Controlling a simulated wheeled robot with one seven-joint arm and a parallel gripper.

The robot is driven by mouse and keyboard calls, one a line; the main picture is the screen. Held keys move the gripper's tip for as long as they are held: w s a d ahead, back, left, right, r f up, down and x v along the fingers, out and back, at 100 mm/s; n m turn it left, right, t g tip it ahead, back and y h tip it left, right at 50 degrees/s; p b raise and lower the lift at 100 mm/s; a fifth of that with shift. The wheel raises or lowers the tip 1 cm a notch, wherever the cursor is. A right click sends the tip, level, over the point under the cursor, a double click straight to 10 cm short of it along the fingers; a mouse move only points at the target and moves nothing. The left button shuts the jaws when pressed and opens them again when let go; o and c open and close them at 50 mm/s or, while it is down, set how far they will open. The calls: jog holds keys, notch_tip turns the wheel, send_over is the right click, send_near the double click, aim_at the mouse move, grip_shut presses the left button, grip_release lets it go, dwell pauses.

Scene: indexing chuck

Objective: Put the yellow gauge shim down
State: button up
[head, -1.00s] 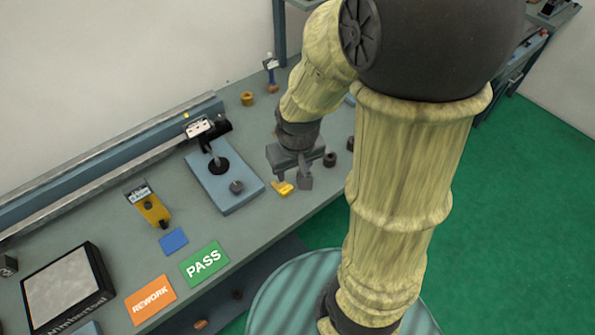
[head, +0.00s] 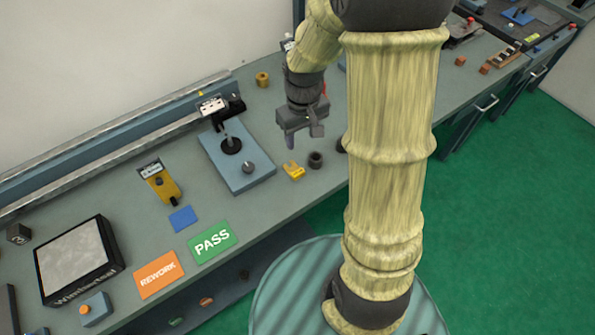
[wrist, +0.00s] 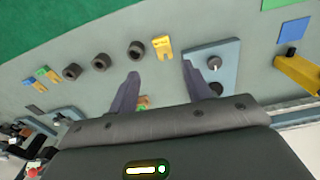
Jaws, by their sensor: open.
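The yellow gauge shim (head: 293,170) lies flat on the grey-green bench, just right of the blue fixture plate. In the wrist view the shim (wrist: 162,47) shows its forked end, apart from the fingers. My gripper (head: 302,138) is above the bench, just beyond the shim in the head view. In the wrist view my gripper (wrist: 158,75) has its two fingers spread with nothing held between them.
A blue fixture plate (head: 262,172) with a post stands left of the shim. A dark ring (head: 316,159) sits close to its right. Green PASS (head: 212,242) and orange REWORK (head: 158,274) cards lie nearer the front left. The bench's front edge is close.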

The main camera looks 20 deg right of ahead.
jog(key=shift+w+d+f+n+g, duration=0.1)
jog(key=shift+w+f+n+g, duration=0.1)
jog(key=shift+w+f, duration=0.25)
jog(key=shift+w+d+f+n+g, duration=0.1)
jog(key=shift+w+f+n, duration=0.1)
jog(key=shift+w, duration=0.35)
jog(key=p, duration=0.2)
send_over(298, 172)
jog(key=f, duration=1.2)
jog(key=shift+s+d+f, duration=0.1)
jog(key=shift+s+d, duration=0.15)
jog(key=shift+w+a+f+p, duration=0.15)
jog(key=shift+a+f+p, duration=0.05)
jog(key=shift+f+p, duration=0.55)
jog(key=shift+w+f+p, duration=0.15)
jog(key=shift+f+p, duration=0.35)
jog(key=shift+f, duration=1.4)
jog(key=shift+a, duration=0.1)
